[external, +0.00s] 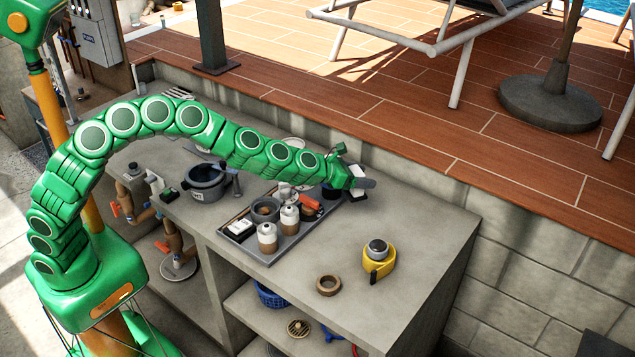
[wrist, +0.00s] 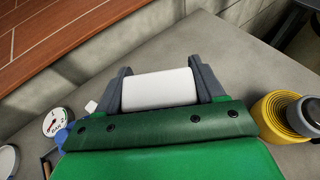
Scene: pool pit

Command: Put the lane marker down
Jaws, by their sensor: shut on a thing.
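My gripper (external: 362,183) is at the back part of the grey counter, just right of the tray. In the wrist view its two dark jaws are shut on a smooth white piece (wrist: 158,90), which I take to be the lane marker. The piece lies crosswise between the jaws, with one jaw at each end. In the external view a jaw covers most of it and only white edges show. It appears to be held over the countertop; I cannot tell how large the gap below it is.
A tray (external: 272,256) with white-and-brown bottles, a small pot and a red item stands left of my gripper. A brown ring (external: 328,285) and a yellow coiled item (external: 380,265) with a grey cap lie nearer the front. The counter (external: 425,225) is bare at right. A dark pot (external: 206,182) stands further left.

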